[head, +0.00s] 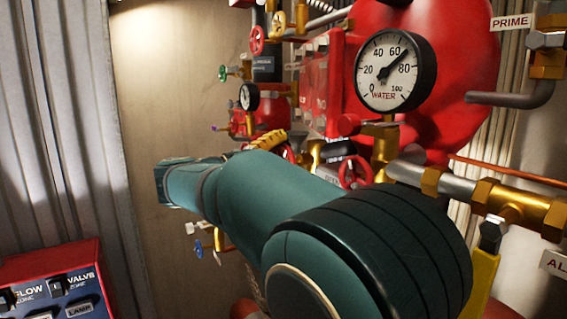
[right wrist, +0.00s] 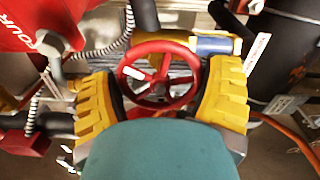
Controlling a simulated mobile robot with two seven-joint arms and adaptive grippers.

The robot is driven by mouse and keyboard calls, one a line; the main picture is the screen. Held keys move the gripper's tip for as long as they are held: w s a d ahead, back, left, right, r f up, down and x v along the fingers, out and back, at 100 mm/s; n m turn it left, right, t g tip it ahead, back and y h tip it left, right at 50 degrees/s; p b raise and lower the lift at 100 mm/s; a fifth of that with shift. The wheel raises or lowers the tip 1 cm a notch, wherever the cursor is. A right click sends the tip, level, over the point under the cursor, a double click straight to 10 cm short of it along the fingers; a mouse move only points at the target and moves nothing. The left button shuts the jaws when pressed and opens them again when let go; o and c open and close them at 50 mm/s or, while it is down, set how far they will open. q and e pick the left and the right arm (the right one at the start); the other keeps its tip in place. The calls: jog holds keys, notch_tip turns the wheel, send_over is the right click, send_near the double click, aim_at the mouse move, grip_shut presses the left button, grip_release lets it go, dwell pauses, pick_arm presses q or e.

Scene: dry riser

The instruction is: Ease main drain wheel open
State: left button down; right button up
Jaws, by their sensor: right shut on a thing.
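A red handwheel (right wrist: 159,76) with spokes shows between the two yellow ridged fingers of my right gripper (right wrist: 166,82) in the right wrist view. One finger lies on each side of the rim, and the gripper is shut on the wheel. In the head view my teal forearm hides most of this place. One yellow ridged finger of the right gripper (head: 268,141) shows above the arm, beside a partly hidden red wheel. No label on the held wheel can be read. My left gripper is not in view.
The water gauge (head: 395,72) reads near 65, in front of a large red tank (head: 461,95). Another red wheel (head: 355,172) and brass pipe fittings (head: 500,199) stand close to my arm. A red-edged control panel (head: 55,285) is at lower left.

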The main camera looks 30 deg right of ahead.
dwell(0.3)
jog(key=o, duration=1)
jog(key=shift+a, duration=0.1)
jog(key=a, duration=1.2)
jog(key=shift+s, duration=0.45)
jog(key=shift+f, duration=0.15)
